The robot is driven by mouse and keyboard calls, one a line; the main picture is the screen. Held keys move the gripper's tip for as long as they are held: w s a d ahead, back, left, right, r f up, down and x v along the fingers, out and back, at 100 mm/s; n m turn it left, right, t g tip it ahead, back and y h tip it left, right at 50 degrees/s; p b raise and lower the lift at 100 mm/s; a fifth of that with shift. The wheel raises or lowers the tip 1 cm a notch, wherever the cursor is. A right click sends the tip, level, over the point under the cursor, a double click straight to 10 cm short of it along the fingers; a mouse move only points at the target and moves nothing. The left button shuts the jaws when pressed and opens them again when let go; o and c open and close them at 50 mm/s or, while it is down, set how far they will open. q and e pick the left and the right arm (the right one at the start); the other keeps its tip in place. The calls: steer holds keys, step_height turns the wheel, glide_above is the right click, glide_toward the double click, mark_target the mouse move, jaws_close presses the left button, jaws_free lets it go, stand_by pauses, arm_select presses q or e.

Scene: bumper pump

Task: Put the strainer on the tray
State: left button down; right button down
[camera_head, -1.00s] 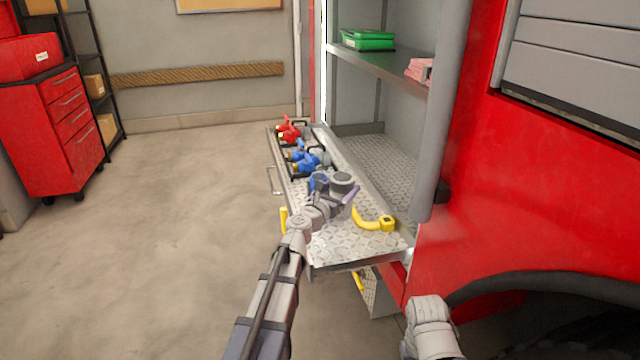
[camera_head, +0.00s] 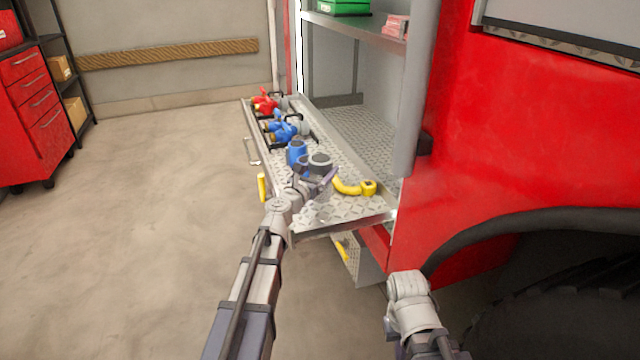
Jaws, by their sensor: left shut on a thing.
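The strainer seems to be the dark grey round piece (camera_head: 320,161) at my left gripper (camera_head: 317,181). The gripper is shut on it, low over the near half of the tray. The tray (camera_head: 345,210) is a silver diamond-plate shelf pulled out from the red truck. I cannot tell whether the strainer touches the tray. The gripper hides part of it. My right arm shows at the bottom right, but its gripper is not seen.
A blue fitting (camera_head: 296,151) stands just left of the strainer. A curved yellow piece (camera_head: 352,187) lies to its right. Blue fittings (camera_head: 285,128) and a red fitting (camera_head: 265,102) sit farther back. The truck side (camera_head: 480,150) borders the tray on the right.

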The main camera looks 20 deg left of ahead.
arm_select(q)
steer(key=shift+f+b, duration=1.6)
steer(key=shift+f, duration=0.2)
steer(key=shift+f, duration=0.2)
jaws_free()
steer(key=shift+r, duration=0.25)
steer(key=s+a, duration=0.2)
steer(key=s, duration=0.9)
steer(key=shift+s+a, duration=0.15)
steer(key=shift+s, duration=0.25)
